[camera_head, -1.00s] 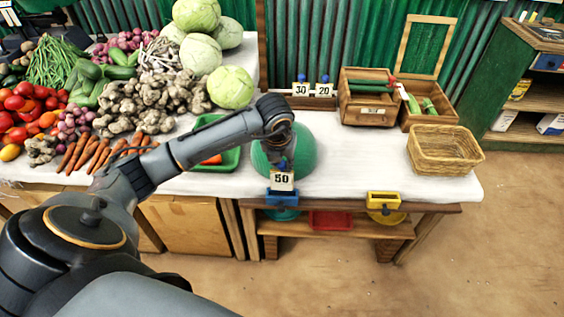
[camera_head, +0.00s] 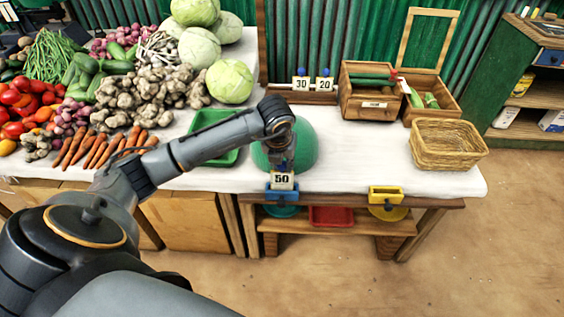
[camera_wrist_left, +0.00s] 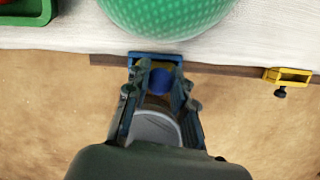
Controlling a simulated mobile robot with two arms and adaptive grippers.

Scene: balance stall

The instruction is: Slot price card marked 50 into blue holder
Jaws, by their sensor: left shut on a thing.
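The price card marked 50 (camera_head: 282,181) is upright at the front edge of the table in the head view. Its lower edge meets the blue holder (camera_head: 281,195); how deep it sits inside I cannot tell. My left gripper (camera_head: 284,164) is above it, shut on the card's blue knob. In the left wrist view the knob (camera_wrist_left: 161,81) lies between the fingers of my left gripper (camera_wrist_left: 158,82), in front of the blue holder (camera_wrist_left: 155,57). The card's face is hidden there. My right gripper is not in view.
A yellow holder (camera_head: 386,195) is on the table edge to the right. A green bowl (camera_head: 303,147) stands behind my gripper, with a green tray (camera_head: 228,158) to its left. Cards marked 30 (camera_head: 301,83) and 20 (camera_head: 324,83) stand at the back.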

